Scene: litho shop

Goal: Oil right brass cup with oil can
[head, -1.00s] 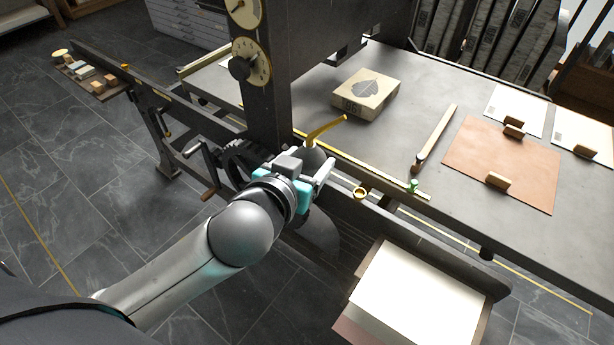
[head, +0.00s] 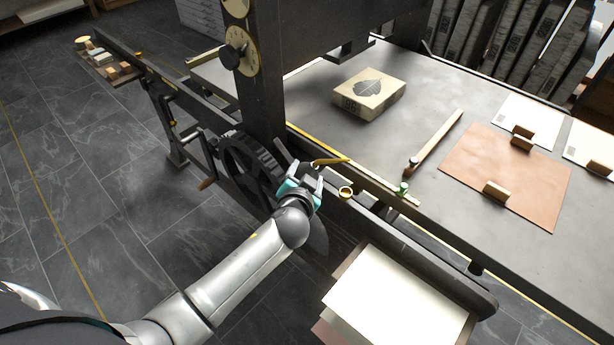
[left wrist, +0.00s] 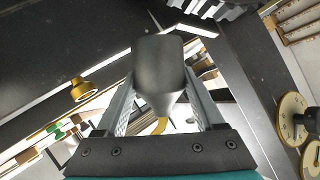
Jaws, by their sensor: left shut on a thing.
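The oil can has a dark grey body (left wrist: 160,72) and a thin yellow spout (head: 331,161). My left gripper (head: 305,182) is shut on the body, whose lower part is partly hidden by the fingers in the head view. The spout points right, nearly level in the picture. A brass cup (head: 346,191) sits on the press's near rail; it also shows in the left wrist view (left wrist: 83,91). The spout tip appears above the cup in the head view, apart from it. My right gripper is not in view.
A green-topped piece (head: 402,188) stands right of the cup. A dark gear wheel (head: 240,160) is left of my gripper. A paper tray (head: 395,300) is below.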

